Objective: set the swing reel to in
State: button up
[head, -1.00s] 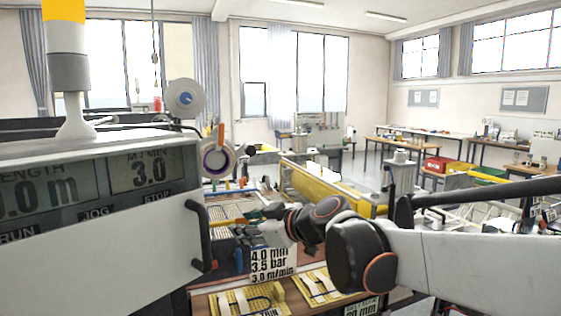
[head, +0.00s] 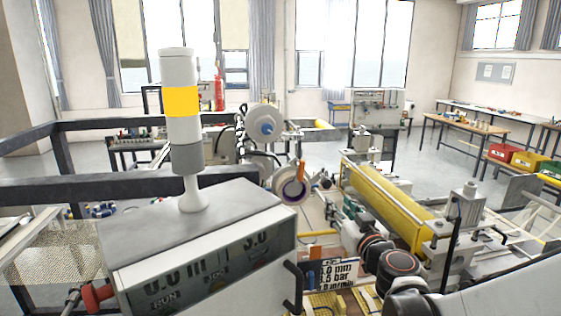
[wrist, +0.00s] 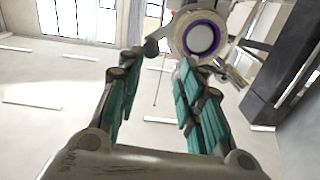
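A reel with a purple ring and a white core (head: 291,186) stands beyond the console in the head view, with an orange lever (head: 301,170) at its upper right. A white reel with a blue hub (head: 266,128) is above and behind it. I see no label saying which is the swing reel, and its in or out setting cannot be read. My gripper (head: 338,212) is right of and a little below the purple-ringed reel, apart from it. In the wrist view my gripper (wrist: 158,72) is open and empty, with the purple-ringed reel (wrist: 200,38) beyond its fingertips.
A grey console (head: 205,250) with a display and a signal lamp (head: 181,100) fills the left foreground. A yellow roller (head: 385,205) lies right of my gripper. A sign with settings (head: 332,273) stands below. A dark frame bar (head: 80,195) crosses at left.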

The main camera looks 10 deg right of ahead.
aim_at(327, 184)
jog(key=shift+w+d+r+m+h+p, duration=0.25)
jog(key=shift+d+r+m+h+p, duration=0.15)
jog(key=shift+r+m+h+p, duration=0.15)
jog(key=w+p, duration=0.1)
jog(key=w, duration=1.2)
jog(key=shift+w+p, duration=0.3)
grip_shut()
